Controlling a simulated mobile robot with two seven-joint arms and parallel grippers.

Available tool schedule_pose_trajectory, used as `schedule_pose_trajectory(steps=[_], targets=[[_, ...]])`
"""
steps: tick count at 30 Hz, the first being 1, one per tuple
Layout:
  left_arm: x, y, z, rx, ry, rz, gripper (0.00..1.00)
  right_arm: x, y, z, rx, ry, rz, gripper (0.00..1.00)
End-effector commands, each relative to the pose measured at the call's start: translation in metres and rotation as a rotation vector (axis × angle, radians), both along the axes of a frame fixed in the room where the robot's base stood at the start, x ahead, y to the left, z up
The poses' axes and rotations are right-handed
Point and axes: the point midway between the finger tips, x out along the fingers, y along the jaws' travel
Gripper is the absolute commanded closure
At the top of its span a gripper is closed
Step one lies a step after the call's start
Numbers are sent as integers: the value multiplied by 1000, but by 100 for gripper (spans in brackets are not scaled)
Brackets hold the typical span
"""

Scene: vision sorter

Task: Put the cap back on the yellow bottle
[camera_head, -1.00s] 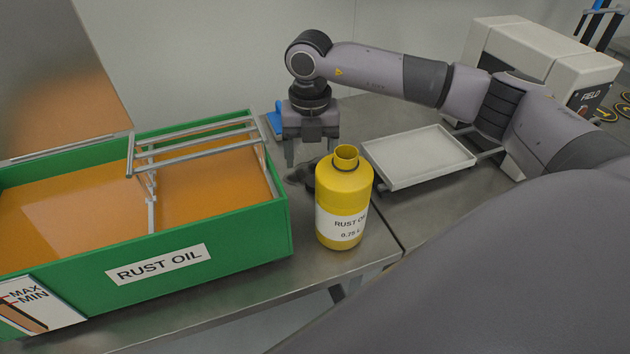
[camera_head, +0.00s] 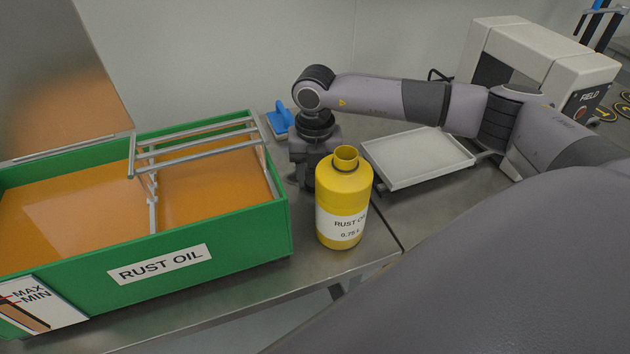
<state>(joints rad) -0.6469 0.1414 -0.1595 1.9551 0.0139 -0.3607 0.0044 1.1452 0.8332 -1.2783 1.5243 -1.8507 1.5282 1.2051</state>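The yellow bottle (camera_head: 343,195), labelled RUST OIL, stands upright on the steel table. Its neck is open with no cap on it. My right gripper (camera_head: 306,178) is lowered just behind and left of the bottle, between it and the green tank. One finger shows pointing down; the other is hidden behind the bottle, so I cannot tell whether it is open or holds something. No cap can be made out now; the spot at the fingertips is hidden. My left gripper is not in view.
A green tank (camera_head: 262,235) of orange oil with a metal rack (camera_head: 195,145) stands close on the left. A white tray (camera_head: 418,157) lies to the right, with a beige machine (camera_head: 540,60) behind. A blue object (camera_head: 280,119) lies at the back.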

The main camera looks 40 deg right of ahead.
Motion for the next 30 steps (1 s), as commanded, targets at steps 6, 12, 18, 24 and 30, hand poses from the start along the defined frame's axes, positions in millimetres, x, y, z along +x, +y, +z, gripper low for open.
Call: schedule_pose_trajectory(steps=[6,12,18,24,30], targets=[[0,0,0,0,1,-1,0,0,0,0,0,0,0,86],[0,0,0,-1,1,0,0,0,0,0,0,0,0,86],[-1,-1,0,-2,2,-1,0,1,0,9,1,-2,0,86],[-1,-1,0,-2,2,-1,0,1,0,39,1,-6,0,86],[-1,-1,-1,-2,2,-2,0,1,0,95,1,-8,0,86]])
